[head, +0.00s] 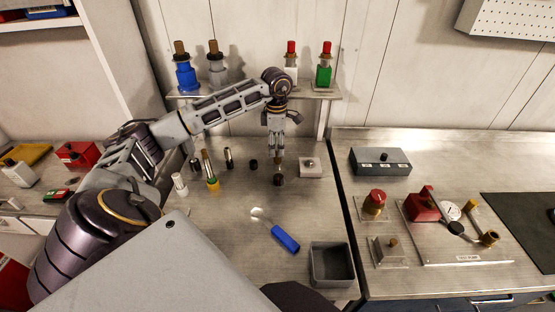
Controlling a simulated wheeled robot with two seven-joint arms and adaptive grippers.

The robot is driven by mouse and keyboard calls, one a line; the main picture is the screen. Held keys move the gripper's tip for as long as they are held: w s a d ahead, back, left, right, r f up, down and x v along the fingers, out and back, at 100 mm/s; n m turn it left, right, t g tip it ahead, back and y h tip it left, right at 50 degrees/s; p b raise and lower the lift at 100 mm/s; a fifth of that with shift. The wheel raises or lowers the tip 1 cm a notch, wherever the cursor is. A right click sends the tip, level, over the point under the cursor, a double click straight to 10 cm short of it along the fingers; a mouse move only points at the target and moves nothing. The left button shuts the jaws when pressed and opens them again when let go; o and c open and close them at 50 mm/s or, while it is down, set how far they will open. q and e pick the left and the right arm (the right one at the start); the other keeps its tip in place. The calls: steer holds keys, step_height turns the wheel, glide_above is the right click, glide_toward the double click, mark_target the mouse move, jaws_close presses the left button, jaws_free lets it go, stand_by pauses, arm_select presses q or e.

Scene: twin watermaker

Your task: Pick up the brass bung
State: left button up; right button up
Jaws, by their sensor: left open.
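My left gripper (278,153) reaches over the bench from the left and points straight down, jaws open. A small brass-coloured piece, which looks like the brass bung (278,161), shows just below and between its fingertips. It stands upright above a short dark cylinder (278,180). I cannot tell whether the fingers touch the brass piece, or whether it sits in the dark cylinder. My right gripper is not in view.
A square metal block (311,168) stands close right of the gripper. A small black cylinder (253,164) and several upright bottles and tubes stand left. A blue-handled tool (286,238) and a grey bin (332,266) are nearer. A bottle shelf (310,93) is behind.

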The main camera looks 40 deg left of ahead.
arm_select(q)
steer(key=shift+f, duration=0.1)
steer(key=shift+w+f+p, duration=0.2)
steer(key=shift+f+p, duration=0.2)
steer(key=shift+f, duration=2.1)
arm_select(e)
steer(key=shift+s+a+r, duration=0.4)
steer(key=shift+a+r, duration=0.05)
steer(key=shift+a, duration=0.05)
arm_select(q)
steer(key=c, duration=1.1)
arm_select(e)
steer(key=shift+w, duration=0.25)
arm_select(q)
steer(key=shift+o, duration=0.2)
steer(key=shift+r, duration=0.2)
step_height(320, 180, up, 28)
steer(key=p, duration=0.4)
steer(key=shift+f, duration=0.15)
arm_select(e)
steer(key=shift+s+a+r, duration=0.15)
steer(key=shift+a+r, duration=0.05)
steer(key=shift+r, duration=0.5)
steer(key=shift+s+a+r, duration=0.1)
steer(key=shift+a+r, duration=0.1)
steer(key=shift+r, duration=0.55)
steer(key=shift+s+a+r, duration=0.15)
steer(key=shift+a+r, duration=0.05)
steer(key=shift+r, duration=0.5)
